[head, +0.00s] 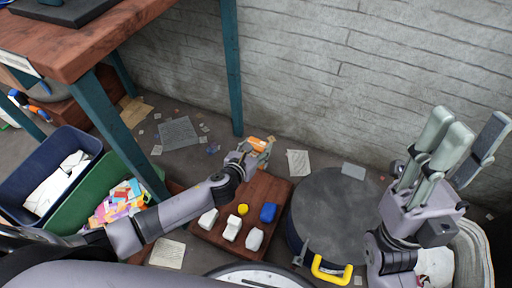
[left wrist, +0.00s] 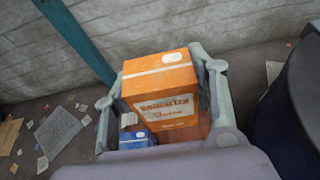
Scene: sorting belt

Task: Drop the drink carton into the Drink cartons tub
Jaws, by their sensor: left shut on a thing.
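My left gripper (head: 262,150) is shut on an orange carton (head: 257,142), held above the far end of a wooden board. In the left wrist view the orange carton (left wrist: 160,90) has a white stripe, white lettering and a pale oval on top, and stands between the two fingers (left wrist: 160,105). A small blue patch with a grey top (left wrist: 135,132) shows at its lower left; I cannot tell whether it belongs to the carton. My right gripper (head: 455,150) is raised at the right, open and empty, fingers up. No tub label reading Drink cartons is legible.
A dark blue tub (head: 85,140) with white sheets and a green tub (head: 85,190) with coloured paper stand at left, beside a teal-legged table (head: 100,40). The wooden board (head: 270,185) carries several small blocks. A dark round lid (head: 340,215) lies right of it.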

